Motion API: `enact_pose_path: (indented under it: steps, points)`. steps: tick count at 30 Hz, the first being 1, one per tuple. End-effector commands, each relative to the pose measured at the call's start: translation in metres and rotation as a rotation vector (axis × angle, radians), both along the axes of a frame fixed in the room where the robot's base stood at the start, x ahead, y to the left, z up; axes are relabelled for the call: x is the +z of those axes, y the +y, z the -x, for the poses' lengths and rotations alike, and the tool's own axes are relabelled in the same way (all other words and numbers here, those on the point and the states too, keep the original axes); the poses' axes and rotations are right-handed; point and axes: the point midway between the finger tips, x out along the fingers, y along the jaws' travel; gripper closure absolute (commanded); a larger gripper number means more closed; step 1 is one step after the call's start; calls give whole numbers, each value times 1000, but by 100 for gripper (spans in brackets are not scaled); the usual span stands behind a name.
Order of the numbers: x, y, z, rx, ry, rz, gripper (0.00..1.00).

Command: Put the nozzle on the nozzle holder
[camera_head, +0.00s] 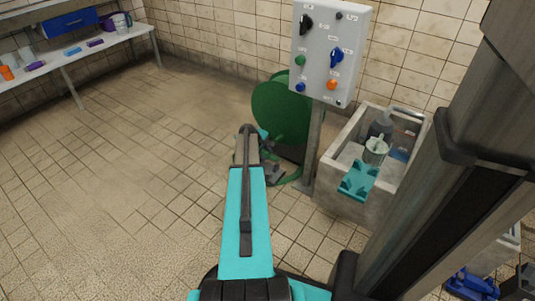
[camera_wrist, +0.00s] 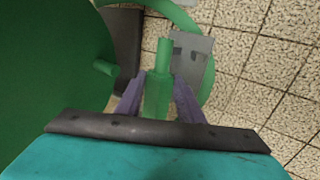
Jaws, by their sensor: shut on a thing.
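In the wrist view, my gripper (camera_wrist: 158,88) has its two purple fingers closed on the green nozzle (camera_wrist: 163,57) from both sides. The nozzle points away from the gripper, toward the top of the picture. A grey plate (camera_wrist: 195,62) lies just right of and behind the nozzle's tip; I cannot tell whether it is the nozzle holder or whether they touch. In the head view, my arm reaches to the green hose reel (camera_head: 284,106), and the arm hides the nozzle and most of the gripper.
The reel's green disc (camera_wrist: 45,60) fills the left of the wrist view, close to my gripper. A green hose (camera_wrist: 207,80) loops behind the plate. A control panel (camera_head: 330,52) on a post and a stone sink (camera_head: 340,202) stand right. Floor on the left is clear.

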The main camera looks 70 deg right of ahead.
Motion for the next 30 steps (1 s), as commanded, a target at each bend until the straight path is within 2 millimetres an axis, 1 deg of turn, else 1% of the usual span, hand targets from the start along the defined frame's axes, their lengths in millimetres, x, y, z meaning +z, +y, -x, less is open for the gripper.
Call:
enact_pose_path:
  steps: [5, 8, 12, 14, 18, 23, 30]
  points:
    - [18, 14, -35, 32, 1, 3, 94]
    - [31, 28, -62, 56, 2, 3, 94]
    - [53, 53, -105, 95, 5, 3, 94]
    - [63, 64, -124, 112, 7, 2, 94]
    - [85, 94, -164, 151, 8, 3, 94]
    - [110, 131, -207, 195, 11, 4, 94]
    - [146, 193, -266, 262, 14, 5, 94]
